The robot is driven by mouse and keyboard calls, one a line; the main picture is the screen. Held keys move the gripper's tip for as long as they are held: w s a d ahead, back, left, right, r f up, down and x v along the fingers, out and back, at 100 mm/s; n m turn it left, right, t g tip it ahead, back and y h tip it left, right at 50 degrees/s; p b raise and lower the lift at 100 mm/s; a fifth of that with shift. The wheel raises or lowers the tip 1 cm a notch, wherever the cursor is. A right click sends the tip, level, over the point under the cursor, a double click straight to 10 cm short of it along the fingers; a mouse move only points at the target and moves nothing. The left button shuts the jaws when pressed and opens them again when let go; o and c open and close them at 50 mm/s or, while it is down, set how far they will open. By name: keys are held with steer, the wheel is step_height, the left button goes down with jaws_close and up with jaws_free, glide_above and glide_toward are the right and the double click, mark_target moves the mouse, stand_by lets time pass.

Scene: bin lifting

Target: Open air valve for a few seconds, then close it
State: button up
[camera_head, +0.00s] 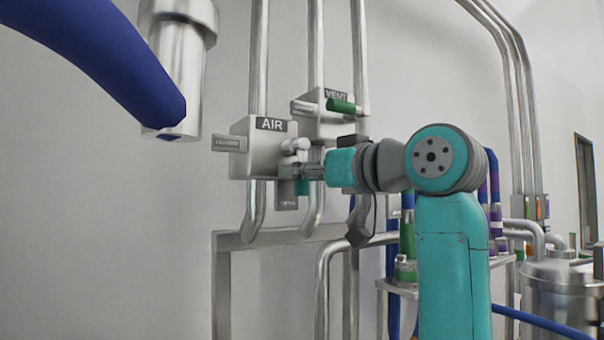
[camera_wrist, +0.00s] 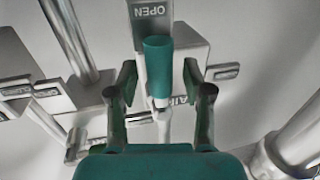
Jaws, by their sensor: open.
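The AIR valve box (camera_head: 258,145) is on the wall in the head view, with one label plate on its left and one below. Its handle has a teal grip (camera_head: 302,187) that hangs down near the lower plate. In the wrist view the teal grip (camera_wrist: 158,62) lies in line with the OPEN plate (camera_wrist: 152,12). My gripper (camera_head: 308,171) is at the handle. In the wrist view my gripper (camera_wrist: 160,80) has one finger on each side of the handle, with gaps visible, so it is open around it. The head view partly hides the handle behind my fingers.
A VENT valve box (camera_head: 312,121) with a green handle (camera_head: 342,105) sits just above and right. Vertical steel pipes (camera_head: 259,60) run behind both boxes. A blue hose (camera_head: 100,65) crosses the upper left. A steel vessel (camera_head: 555,290) stands at the lower right.

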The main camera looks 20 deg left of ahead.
steer(key=shift+w+a, duration=0.15)
steer(key=shift+a, duration=0.15)
jaws_close()
steer(key=shift+a+m, duration=0.1)
steer(key=shift+m, duration=0.2)
steer(key=m, duration=0.2)
steer(key=s+a+m, duration=0.1)
steer(key=shift+s+r+m+t+y, duration=0.15)
steer(key=shift+m+t+y, duration=0.15)
steer(key=shift+m+t, duration=0.1)
steer(key=m, duration=0.3)
steer(key=s+a+r+m+t, duration=0.1)
steer(key=shift+s+m, duration=0.1)
steer(key=shift+m, duration=0.3)
steer(key=m, duration=0.1)
steer(key=r+m+t, duration=0.1)
steer(key=m, duration=0.3)
steer(key=shift+s+a+r, duration=0.25)
steer(key=shift+s+a, duration=0.1)
steer(key=shift+s+a+r+m+t+h, duration=0.15)
steer(key=shift+r+m+t, duration=0.15)
steer(key=shift+m, duration=0.65)
steer(key=shift+w+d+r+m+t+h, duration=0.1)
steer(key=shift+r+m+t+h, duration=0.15)
steer(key=shift+m, duration=0.75)
steer(key=shift+s+a+r+m+t+h, duration=0.1)
steer(key=shift+r+m+t, duration=0.2)
steer(key=shift+m, duration=0.65)
steer(key=shift+r, duration=0.15)
